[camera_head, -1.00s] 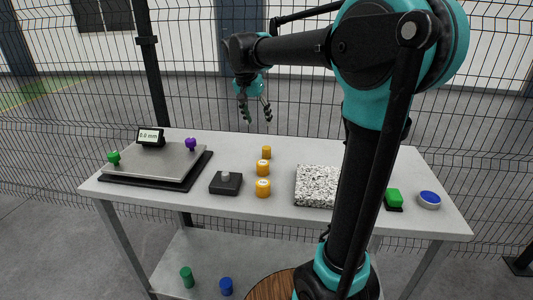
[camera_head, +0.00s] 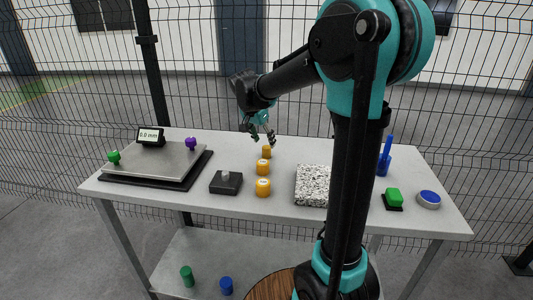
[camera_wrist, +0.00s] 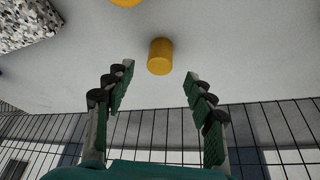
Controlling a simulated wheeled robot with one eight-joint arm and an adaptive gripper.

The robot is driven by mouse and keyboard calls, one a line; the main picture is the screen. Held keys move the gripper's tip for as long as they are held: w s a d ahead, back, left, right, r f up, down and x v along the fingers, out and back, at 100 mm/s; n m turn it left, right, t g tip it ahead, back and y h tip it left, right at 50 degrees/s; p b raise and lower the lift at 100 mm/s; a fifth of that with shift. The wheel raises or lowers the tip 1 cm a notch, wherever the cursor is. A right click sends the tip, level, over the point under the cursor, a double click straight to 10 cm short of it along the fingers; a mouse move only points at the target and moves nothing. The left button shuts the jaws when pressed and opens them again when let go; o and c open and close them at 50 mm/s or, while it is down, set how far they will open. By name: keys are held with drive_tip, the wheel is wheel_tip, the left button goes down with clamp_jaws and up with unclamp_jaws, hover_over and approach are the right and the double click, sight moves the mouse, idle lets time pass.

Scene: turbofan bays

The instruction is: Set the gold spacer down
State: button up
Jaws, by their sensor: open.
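Three gold spacers stand in a row on the grey table: the far one (camera_head: 266,152), the middle one (camera_head: 263,166) and the near one (camera_head: 263,187). My gripper (camera_head: 263,142) is open and empty, its fingers pointing down close to the far spacer. In the wrist view the far spacer (camera_wrist: 160,56) appears between and just beyond my fingertips (camera_wrist: 159,72), with a gap on each side. It stands upright on the table. Part of another gold spacer (camera_wrist: 126,2) shows at the top edge of that view.
A speckled block (camera_head: 313,185) sits right of the spacers, partly behind my arm. A dark box with a knob (camera_head: 226,183) and a plate with green and purple knobs (camera_head: 165,160) are left. A green block (camera_head: 393,198) and blue-topped disc (camera_head: 429,198) are right. Wire fence stands behind.

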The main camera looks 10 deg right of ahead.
sight(266, 147)
drive_tip(key=shift+x, duration=2.95)
drive_tip(key=shift+s, duration=0.1)
clamp_jaws()
